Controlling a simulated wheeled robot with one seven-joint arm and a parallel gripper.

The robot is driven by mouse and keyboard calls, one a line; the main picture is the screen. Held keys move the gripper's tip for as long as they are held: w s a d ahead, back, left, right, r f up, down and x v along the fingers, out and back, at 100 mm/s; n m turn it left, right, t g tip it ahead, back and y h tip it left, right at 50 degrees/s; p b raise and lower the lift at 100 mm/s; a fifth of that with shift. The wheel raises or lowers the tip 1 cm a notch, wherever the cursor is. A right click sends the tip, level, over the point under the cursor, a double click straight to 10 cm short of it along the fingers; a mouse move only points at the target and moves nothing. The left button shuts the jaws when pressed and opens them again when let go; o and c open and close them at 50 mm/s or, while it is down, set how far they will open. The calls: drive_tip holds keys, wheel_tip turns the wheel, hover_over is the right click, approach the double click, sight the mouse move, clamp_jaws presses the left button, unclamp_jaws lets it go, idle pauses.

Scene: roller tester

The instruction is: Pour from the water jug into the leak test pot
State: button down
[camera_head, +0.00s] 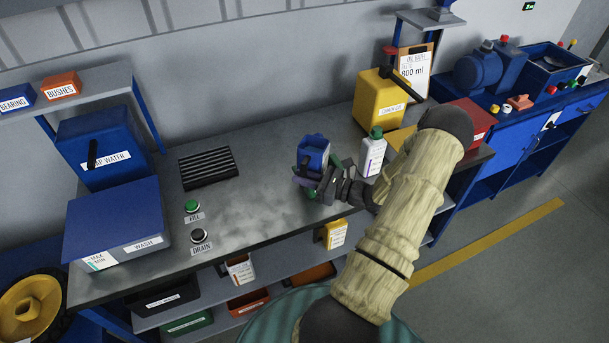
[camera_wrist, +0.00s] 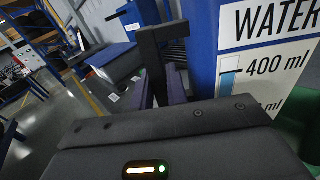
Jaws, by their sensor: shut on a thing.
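The blue water jug (camera_head: 312,154) is near the middle of the bench, with its open top facing up toward the head camera. It looks about upright; I cannot tell whether its base touches the bench. In the wrist view its blue wall (camera_wrist: 203,45) carries a "WATER" label with a 400 ml mark and a light blue level strip. My gripper (camera_head: 309,180) is shut on the jug's dark handle (camera_wrist: 153,62). A green thing (camera_head: 336,161) shows partly behind the jug, also in the wrist view (camera_wrist: 297,132); I cannot tell whether it is the leak test pot.
A white bottle with a green cap (camera_head: 373,155) stands close right of my gripper. A yellow can (camera_head: 379,105) stands behind it. A black ridged grate (camera_head: 208,167), fill button (camera_head: 192,206) and drain button (camera_head: 199,236) are left. The bench between grate and jug is clear.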

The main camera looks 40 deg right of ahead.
sight(302, 174)
drive_tip(key=shift+s+a+r+m+p, duration=0.15)
drive_tip(key=shift+r+m+p, duration=0.25)
drive_tip(key=shift+r+p, duration=0.35)
drive_tip(key=shift+a+r+m+p, duration=0.25)
drive_tip(key=shift+m+p, duration=0.15)
drive_tip(key=shift+p, duration=0.15)
drive_tip(key=shift+s+a+r+m+p, duration=0.15)
drive_tip(key=shift+r+m+p, duration=0.2)
drive_tip(key=shift+p, duration=0.25)
drive_tip(key=shift+f, duration=0.1)
drive_tip(key=shift+s+r+m+p, duration=0.1)
drive_tip(key=shift+r+m+p, duration=0.95)
drive_tip(key=shift+p, duration=0.45)
drive_tip(key=shift+r+m+p, duration=0.7)
drive_tip(key=shift+m+p, duration=0.4)
drive_tip(key=shift+p, duration=0.15)
drive_tip(key=shift+w+d+r+m+p, duration=0.3)
drive_tip(key=shift+r+m+p, duration=0.1)
drive_tip(key=shift+m+p, duration=0.45)
drive_tip(key=shift+d+m, duration=0.15)
drive_tip(key=shift+m, duration=0.2)
